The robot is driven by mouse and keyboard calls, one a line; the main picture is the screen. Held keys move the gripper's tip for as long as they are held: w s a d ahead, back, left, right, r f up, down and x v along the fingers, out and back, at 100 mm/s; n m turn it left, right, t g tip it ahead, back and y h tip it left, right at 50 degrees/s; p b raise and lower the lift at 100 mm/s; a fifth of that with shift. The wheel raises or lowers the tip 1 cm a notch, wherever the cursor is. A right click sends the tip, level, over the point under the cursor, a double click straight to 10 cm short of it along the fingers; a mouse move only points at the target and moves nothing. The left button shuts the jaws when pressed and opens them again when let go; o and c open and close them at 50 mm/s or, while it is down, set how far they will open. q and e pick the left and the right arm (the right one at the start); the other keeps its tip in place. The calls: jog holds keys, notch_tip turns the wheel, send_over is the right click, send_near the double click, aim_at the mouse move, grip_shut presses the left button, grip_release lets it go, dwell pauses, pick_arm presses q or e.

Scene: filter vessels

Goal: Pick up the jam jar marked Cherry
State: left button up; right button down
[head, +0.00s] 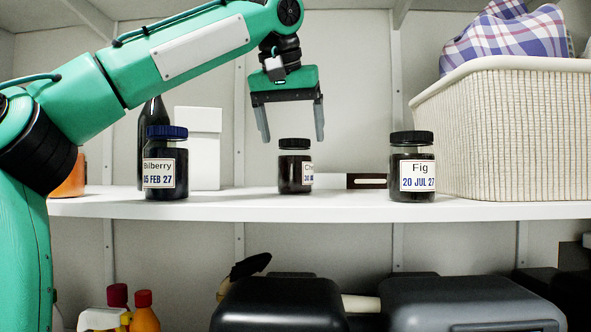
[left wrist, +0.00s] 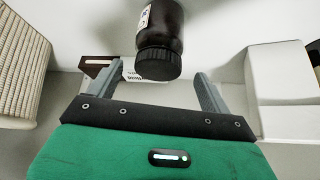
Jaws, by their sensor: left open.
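The middle jar (head: 294,172) has a dark lid and dark contents and stands upright on the white shelf (head: 330,208). Its label is turned to the right and shows only the letters "Ch" and part of a date. My left gripper (head: 291,132) is open and points down above this jar, its fingers to either side of the lid. In the left wrist view the dark jar (left wrist: 160,28) shows ahead, between the open fingers (left wrist: 159,80), not gripped. My right gripper is not in view.
A Bilberry jar (head: 166,172) with a blue lid stands left, before a dark bottle (head: 154,112) and a white box (head: 198,145). A Fig jar (head: 411,165) stands right, near a wicker basket (head: 510,135) with checked cloth. A dark slotted object (head: 366,181) lies behind.

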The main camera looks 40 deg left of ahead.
aim_at(296, 150)
pick_arm(q)
jog(key=shift+w+f, duration=0.1)
jog(key=shift+f+p, duration=0.15)
jog(key=shift+p, duration=0.3)
jog(key=p+x, duration=0.1)
jog(key=x, duration=0.3)
jog(key=shift+p, duration=0.35)
jog(key=shift+w+a+f, duration=0.1)
jog(key=shift+w+f, duration=0.05)
jog(key=shift+w, duration=0.05)
jog(key=shift+c, duration=0.2)
jog(key=shift+s, duration=0.15)
jog(key=c, duration=0.4)
jog(key=shift+d, duration=0.25)
jog(key=c, duration=0.7)
jog(key=shift+a, duration=0.1)
jog(key=shift+c, duration=0.8)
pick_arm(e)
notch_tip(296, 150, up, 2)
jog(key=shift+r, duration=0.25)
